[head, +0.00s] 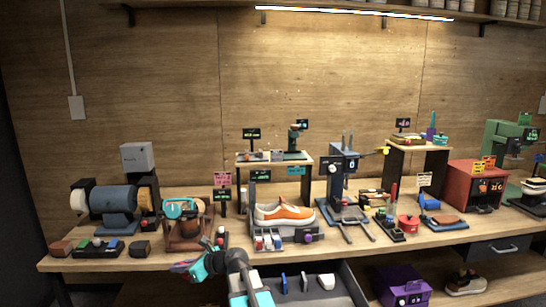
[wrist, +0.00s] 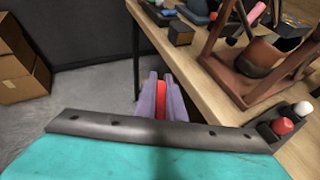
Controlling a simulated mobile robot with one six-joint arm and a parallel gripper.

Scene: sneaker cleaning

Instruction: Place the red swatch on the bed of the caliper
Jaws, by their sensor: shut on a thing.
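My gripper (head: 186,267) is in front of the bench's front edge, left of centre in the head view. In the wrist view its purple fingers (wrist: 160,82) are shut on a red strip, the red swatch (wrist: 161,100), held upright between them over the floor beside the bench. In the head view the swatch is too small to make out clearly. A small dark gauge-like device with a display and a green base (head: 295,155) stands on the raised wooden shelf at mid-bench. It may be the caliper, but I cannot read its label. Its bed looks bare at this size.
The wooden bench (head: 130,261) is crowded. An orange sneaker (head: 284,213) sits on a grey stand below the shelf. A brown frame (head: 190,240) stands near my gripper, with a bench grinder (head: 113,199) to its left. An open drawer (head: 310,287) juts out right of my arm.

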